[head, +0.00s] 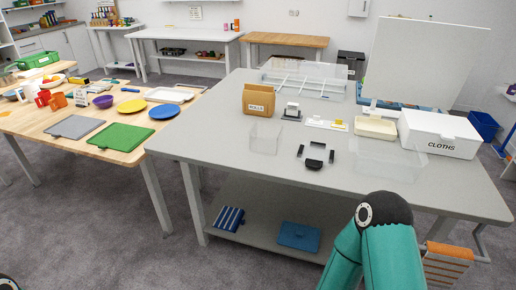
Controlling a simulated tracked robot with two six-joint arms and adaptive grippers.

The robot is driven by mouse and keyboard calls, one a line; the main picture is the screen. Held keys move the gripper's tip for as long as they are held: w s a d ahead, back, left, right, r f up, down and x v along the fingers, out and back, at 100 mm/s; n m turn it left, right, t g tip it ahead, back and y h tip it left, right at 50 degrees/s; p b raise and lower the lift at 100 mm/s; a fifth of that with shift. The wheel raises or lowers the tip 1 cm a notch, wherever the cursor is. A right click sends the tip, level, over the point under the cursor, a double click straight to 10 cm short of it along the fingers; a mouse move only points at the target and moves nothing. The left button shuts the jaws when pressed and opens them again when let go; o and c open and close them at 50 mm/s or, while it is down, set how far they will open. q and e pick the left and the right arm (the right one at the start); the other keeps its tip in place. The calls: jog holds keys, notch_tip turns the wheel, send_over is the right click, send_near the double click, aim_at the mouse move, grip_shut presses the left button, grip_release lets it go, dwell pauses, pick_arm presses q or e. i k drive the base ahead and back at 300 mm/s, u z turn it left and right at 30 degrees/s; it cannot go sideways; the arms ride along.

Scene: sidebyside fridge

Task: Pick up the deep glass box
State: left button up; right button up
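A clear, see-through box (265,137) stands on the grey table, in front of the brown labelled box. It looks fairly tall and empty, and its edges are faint. A set of black clip-like parts (315,164) lies just to its right, around a pale or clear middle; I cannot tell whether that is a second glass container. A wider, shallower clear tray (388,160) is further right. My teal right arm comes up from the bottom, in front of the table, but its gripper is out of frame. My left gripper is not in view either.
The brown box (258,99), a white box marked CLOTHS (440,134), a cream tray (375,127) and a clear divided organiser (305,76) stand on the grey table (205,134). Its front left is bare. A wooden table (62,118) with plates and boards stands to the left.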

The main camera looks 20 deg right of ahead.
aim_at(266, 139)
jog(key=z, duration=0.15)
jog(key=i, duration=0.9)
jog(key=u, duration=0.1)
